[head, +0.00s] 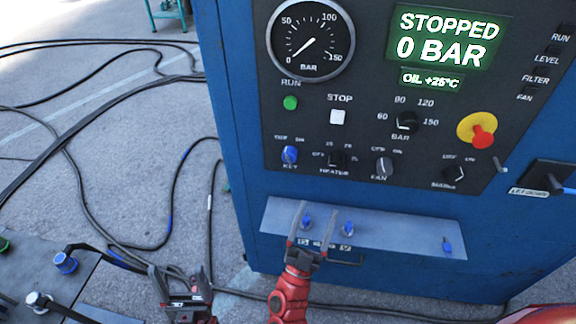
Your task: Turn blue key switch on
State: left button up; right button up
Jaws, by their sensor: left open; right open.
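The blue key switch (289,154) is on the lower left of the black control panel, above the label KEY. Its knob stands roughly upright; I cannot tell its exact setting. My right gripper (315,222) is below it, in front of the sloped grey ledge. Its two long fingers are apart, around one of the blue knobs on the ledge as seen in the picture; contact cannot be told. My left gripper (181,270) is lower left, beside the cabinet over the floor, open and empty, away from the switch.
The display (447,42) reads STOPPED, 0 BAR. Near the switch are a green RUN button (290,102), a white STOP button (337,117) and a heater knob (337,158). A red emergency stop (481,135) is at right. The grey ledge (395,232) juts out. Black cables (85,195) cross the floor.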

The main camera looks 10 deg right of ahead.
aim_at(288, 161)
jog(key=w+a+f+n+g+y, duration=0.1)
jog(key=w+a+f+n+y, duration=0.3)
jog(key=a+f+y, duration=0.45)
jog(key=w+d+r+h+p, duration=0.1)
jog(key=w+r, duration=0.1)
jog(key=w, duration=0.2)
jog(key=w+d+r+h+p, duration=0.1)
jog(key=w+r, duration=0.2)
jog(key=w, duration=0.2)
jog(key=w+d+r+h+p, duration=0.1)
jog(key=w+r, duration=0.2)
jog(key=w, duration=0.2)
jog(key=shift+w+d+r+g+p, duration=0.2)
jog(key=shift+d+g+p, duration=0.1)
jog(key=shift+d+p, duration=0.1)
jog(key=shift+f, duration=0.1)
grip_shut()
